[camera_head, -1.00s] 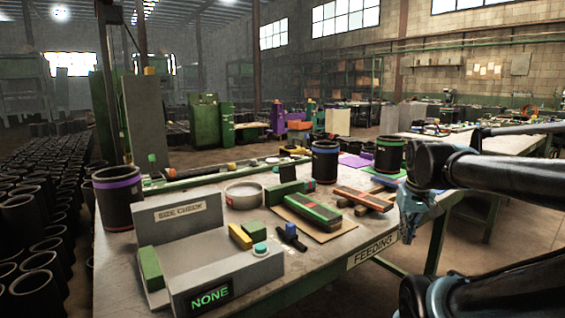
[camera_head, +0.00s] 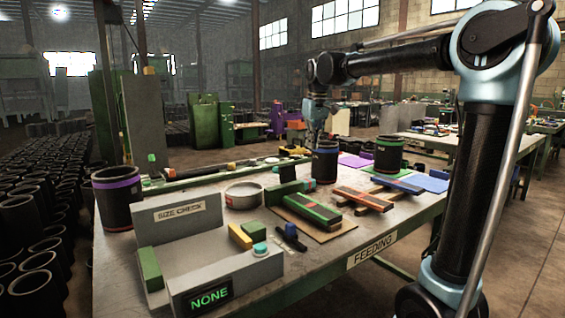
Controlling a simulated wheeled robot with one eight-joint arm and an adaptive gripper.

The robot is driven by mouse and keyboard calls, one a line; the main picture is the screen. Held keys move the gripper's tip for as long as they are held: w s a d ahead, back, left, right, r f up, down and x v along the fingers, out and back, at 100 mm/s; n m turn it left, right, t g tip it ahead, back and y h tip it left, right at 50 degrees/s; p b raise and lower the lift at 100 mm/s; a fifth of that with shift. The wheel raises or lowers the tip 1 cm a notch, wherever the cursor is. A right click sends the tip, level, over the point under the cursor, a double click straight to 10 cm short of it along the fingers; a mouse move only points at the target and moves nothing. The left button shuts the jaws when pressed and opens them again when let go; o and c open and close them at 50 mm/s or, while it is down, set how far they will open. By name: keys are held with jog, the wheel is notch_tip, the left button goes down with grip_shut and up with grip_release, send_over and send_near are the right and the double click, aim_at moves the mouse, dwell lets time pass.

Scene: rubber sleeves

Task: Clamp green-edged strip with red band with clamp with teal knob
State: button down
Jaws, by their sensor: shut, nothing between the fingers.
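A dark strip with green edges and a red band (camera_head: 312,209) lies on a brown mat (camera_head: 318,236) near the middle of the table, its left end by a green block (camera_head: 291,187). A round teal knob (camera_head: 260,247) sits at the right end of the grey size-check fixture (camera_head: 215,265), beside a yellow block (camera_head: 240,236). Whether this knob belongs to a clamp I cannot tell. My gripper (camera_head: 316,136) is shut and empty, pointing down above the back of the table, just above or behind the blue-banded sleeve (camera_head: 325,163). Its fingertips are small and partly unclear.
A green-banded sleeve (camera_head: 389,156) stands at the back right. Orange and blue strips (camera_head: 363,198) lie right of the brown mat. A dark blue piece (camera_head: 291,236) lies by the fixture.

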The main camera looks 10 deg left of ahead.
jog(key=r+n, duration=0.2)
send_over(282, 173)
jog(key=w, duration=0.5)
jog(key=shift+s+f, duration=0.2)
jog(key=shift+s, duration=0.05)
jog(key=shift+f+m, duration=0.1)
jog(key=shift+m, duration=0.2)
jog(key=f, duration=0.6)
jog(key=w+a+f, duration=0.1)
jog(key=f, duration=0.2)
jog(key=shift+a+f, duration=0.1)
jog(key=shift+f, duration=0.25)
jog(key=shift+a, duration=0.2)
jog(key=shift+d, duration=0.1)
jog(key=shift+s, duration=0.1)
jog(key=shift+s, duration=0.1)
